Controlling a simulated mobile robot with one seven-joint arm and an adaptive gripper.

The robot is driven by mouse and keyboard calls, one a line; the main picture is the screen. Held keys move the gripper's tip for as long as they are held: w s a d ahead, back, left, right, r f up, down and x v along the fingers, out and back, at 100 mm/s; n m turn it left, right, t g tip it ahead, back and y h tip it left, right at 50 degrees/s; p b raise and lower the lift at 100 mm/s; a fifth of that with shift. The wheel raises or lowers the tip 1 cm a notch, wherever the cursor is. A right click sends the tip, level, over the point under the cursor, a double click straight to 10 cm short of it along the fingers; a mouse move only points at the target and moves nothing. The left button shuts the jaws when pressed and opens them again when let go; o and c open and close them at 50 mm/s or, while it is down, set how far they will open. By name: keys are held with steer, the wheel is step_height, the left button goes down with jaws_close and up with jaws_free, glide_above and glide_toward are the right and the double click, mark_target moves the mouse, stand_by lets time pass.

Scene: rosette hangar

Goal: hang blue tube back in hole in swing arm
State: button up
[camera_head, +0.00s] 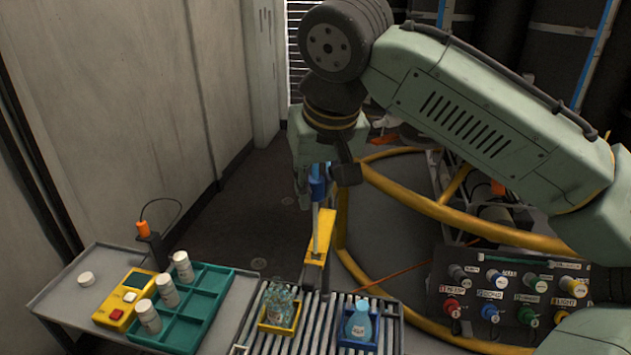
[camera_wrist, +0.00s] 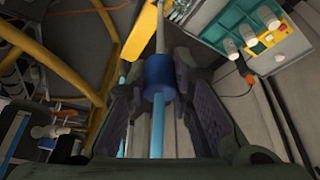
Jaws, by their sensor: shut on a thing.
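The blue tube has a dark blue collar (camera_head: 318,188) and a thin pale shaft pointing down. In the wrist view the collar (camera_wrist: 159,75) sits between the two dark fingers of my gripper (camera_wrist: 160,88), with a light blue length on the near side and a grey length beyond. My gripper (camera_head: 322,180) is shut on the tube, upright above the rack. The yellow swing arm (camera_head: 316,251) stands just below the collar, and the shaft overlaps it in the head view. Its yellow edge also shows in the wrist view (camera_wrist: 141,30). I cannot see its hole or whether the shaft is in it.
A slatted rack (camera_head: 300,338) below holds a yellow tray (camera_head: 278,330) and a blue tray (camera_head: 357,344), each with a bottle. Left are a green tray (camera_head: 196,311) with white jars and a yellow box (camera_head: 124,299). A knob panel (camera_head: 507,295) and yellow rail (camera_head: 440,212) are right.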

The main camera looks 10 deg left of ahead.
mark_target(316, 241)
steer(key=shift+f, duration=0.1)
stand_by(0.4)
steer(key=shift+f+b, duration=0.6)
steer(key=shift+f, duration=0.3)
steer(key=shift+f+b, duration=1.4)
steer(key=shift+f, duration=0.9)
steer(key=shift+f+b, duration=1.35)
steer(key=shift+f, duration=1)
steer(key=o, duration=1)
steer(key=shift+f, duration=0.1)
steer(key=shift+o, duration=0.2)
